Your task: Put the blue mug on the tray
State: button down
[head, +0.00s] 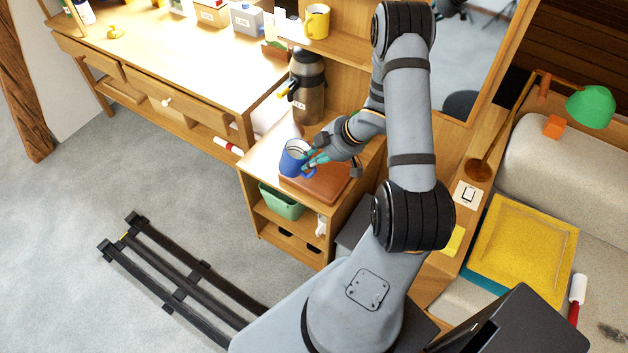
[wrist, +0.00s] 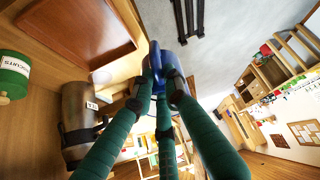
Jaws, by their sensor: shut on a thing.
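The blue mug (head: 291,160) is upright at the left side of a small wooden cabinet, by the left edge of a flat reddish-brown tray (head: 322,190). My gripper (head: 311,162) has its teal fingers shut on the right side of the mug. In the wrist view the mug (wrist: 178,66) is beyond the fingertips, partly hidden by the fingers (wrist: 160,85). The tray (wrist: 75,30) shows there at the upper left, apart from the mug. I cannot tell whether the mug touches the cabinet top. The tray looks empty where visible.
A dark flask (head: 308,88) stands behind the mug on the cabinet. A green bin (head: 281,203) sits on the shelf below. A yellow mug (head: 316,22) stands on a higher shelf.

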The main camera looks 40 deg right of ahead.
jog(key=s+d+f+m+g+h+b, duration=0.1)
jog(key=s+d+f+h, duration=0.15)
jog(key=d, duration=0.65)
jog(key=s+d+f+m+g+h+b, duration=0.15)
jog(key=d+f, duration=0.25)
jog(key=d, duration=0.5)
jog(key=shift+m+y, duration=0.25)
jog(key=shift+y, duration=0.05)
jog(key=shift+w+a+f+b, duration=1.1)
jog(key=shift+w+f, duration=0.45)
jog(key=shift+f, duration=0.2)
jog(key=shift+w+a+f+b, duration=1.05)
jog(key=shift+w+f, duration=0.5)
jog(key=shift+f, duration=0.25)
jog(key=shift+w+a+f+b, duration=1)
jog(key=shift+w+a+f, duration=0.15)
jog(key=shift+w+f, duration=0.5)
jog(key=shift+s+f, duration=0.1)
jog(key=shift+f, duration=0.1)
jog(key=c, duration=1.7)
grip_release()
jog(key=shift+c, duration=0.2)
jog(key=p+v, duration=0.4)
jog(key=v, duration=0.8)
jog(key=shift+s, duration=0.2)
